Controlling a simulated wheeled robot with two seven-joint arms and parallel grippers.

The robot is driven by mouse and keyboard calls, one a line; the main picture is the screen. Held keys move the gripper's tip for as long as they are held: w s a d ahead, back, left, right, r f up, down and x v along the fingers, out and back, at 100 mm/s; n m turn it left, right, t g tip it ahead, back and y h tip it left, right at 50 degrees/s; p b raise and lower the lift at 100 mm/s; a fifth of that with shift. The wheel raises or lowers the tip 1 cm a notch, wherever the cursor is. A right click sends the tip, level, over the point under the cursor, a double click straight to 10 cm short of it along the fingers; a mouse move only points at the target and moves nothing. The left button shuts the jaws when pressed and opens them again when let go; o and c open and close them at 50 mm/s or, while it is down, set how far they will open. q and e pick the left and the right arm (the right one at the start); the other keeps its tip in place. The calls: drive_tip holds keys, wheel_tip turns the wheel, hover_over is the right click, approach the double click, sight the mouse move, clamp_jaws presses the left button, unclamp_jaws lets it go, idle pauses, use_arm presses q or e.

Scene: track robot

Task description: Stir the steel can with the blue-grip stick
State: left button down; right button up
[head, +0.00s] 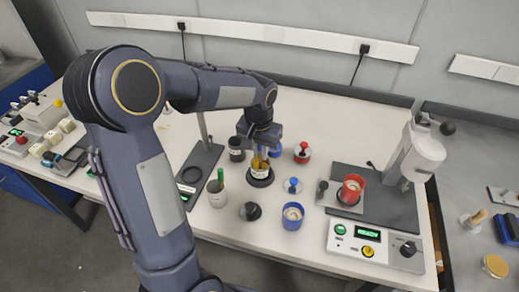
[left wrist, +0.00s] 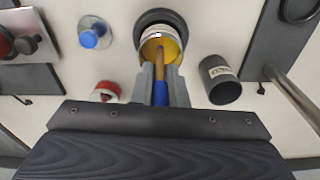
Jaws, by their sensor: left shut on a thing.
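My left gripper (head: 262,146) is shut on the blue-grip stick, whose blue grip (left wrist: 160,93) shows between the fingers in the left wrist view. The stick's wooden shaft (left wrist: 159,62) points down into the mouth of a can with a pale metallic rim and yellow inside (left wrist: 176,45), which I take as the steel can. In the head view this can (head: 260,172) has a light label and stands in a black ring base, partly hidden by the gripper and stick. I cannot tell how deep the tip is. My right gripper is not in view.
Close by stand a dark labelled can (head: 236,150), a grey cup with a green-grip stick (head: 217,195), a blue can (head: 292,217), and red (head: 302,153) and blue-knobbed (head: 292,185) lids. A red can (head: 351,190) sits right. Clear table lies behind.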

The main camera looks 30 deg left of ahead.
use_arm(q)
drive_tip(key=shift+r+p, duration=2.55)
drive_tip(key=shift+r, duration=0.6)
wheel_tip(320, 180, up, 5)
drive_tip(key=p, duration=0.4)
